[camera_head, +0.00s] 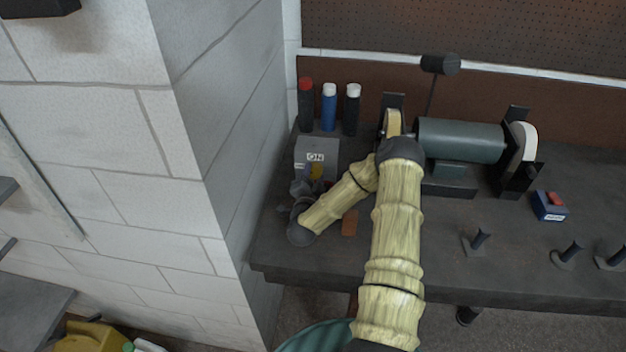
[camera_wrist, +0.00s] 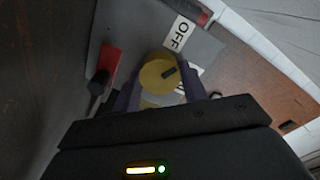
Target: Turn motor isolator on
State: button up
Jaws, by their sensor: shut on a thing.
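The motor isolator is a grey box (camera_head: 312,147) at the left end of the bench, with an ON label on it. Its yellow knob (camera_head: 317,170) shows partly behind my gripper (camera_head: 304,188). In the wrist view the round yellow knob (camera_wrist: 155,76) sits between my two dark fingers, and my gripper (camera_wrist: 162,90) is shut on it. A short black mark lies on the knob, right of its middle. The OFF label (camera_wrist: 180,33) is above and right of the knob. A second white label is partly hidden by the right finger.
Bottles with red and white caps (camera_head: 329,107) stand behind the isolator. A bench grinder (camera_head: 460,140) is to the right, behind my arm. An orange-brown block (camera_head: 350,222) lies beside my gripper. A blue switch box (camera_head: 549,207) and several dark pegs are further right. A white block wall borders the left.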

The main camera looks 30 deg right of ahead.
jog(key=m+b, duration=0.1)
jog(key=m, duration=0.1)
jog(key=m+b, duration=0.1)
jog(key=m, duration=0.1)
jog(key=m+b, duration=0.1)
jog(key=m, duration=0.1)
jog(key=shift+f+b, duration=0.3)
jog(key=shift+b, duration=0.1)
jog(key=m+b, duration=0.2)
jog(key=m, duration=0.2)
jog(key=shift+s+r+m+b, duration=0.1)
jog(key=shift+m+b, duration=0.55)
jog(key=shift+m, duration=0.85)
jog(key=o, duration=0.9)
jog(key=shift+o, duration=0.3)
jog(key=shift+r, duration=0.1)
jog(key=shift+a, duration=0.15)
